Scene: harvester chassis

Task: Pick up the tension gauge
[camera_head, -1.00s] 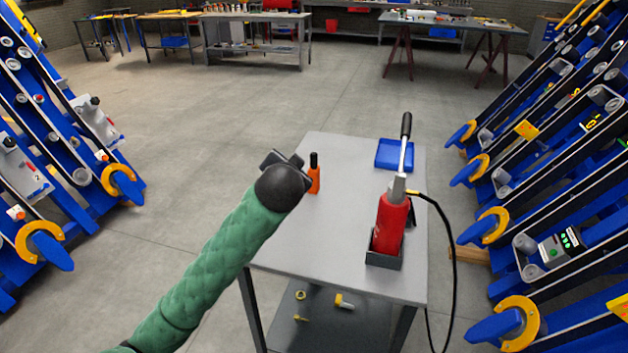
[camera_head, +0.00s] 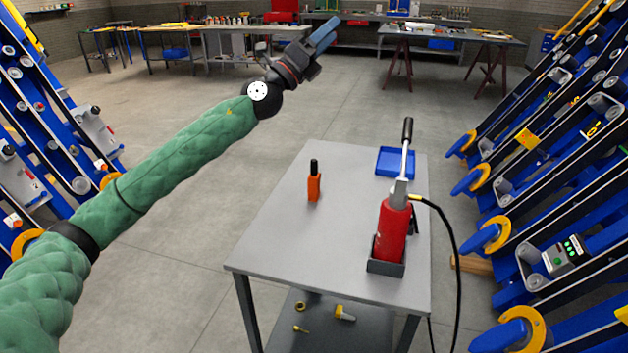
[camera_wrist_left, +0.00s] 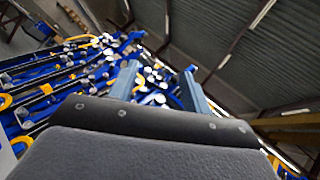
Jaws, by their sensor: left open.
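A small orange tool with a black top (camera_head: 314,184) stands upright on the grey cart (camera_head: 290,240), left of its middle. I cannot tell for sure whether it is the tension gauge. My left gripper (camera_head: 325,35) is raised high beyond the cart, well above and apart from everything on it. It points up and to the right. In the left wrist view its two blue-grey fingers (camera_wrist_left: 158,80) stand apart with nothing between them. My right gripper is not in view.
A red hand pump (camera_head: 391,232) with a long lever and black hose sits in a dark holder at the cart's right. A blue tray (camera_head: 394,162) lies behind it. Blue machine frames (camera_head: 545,190) flank both sides. The cart's left-middle top is clear.

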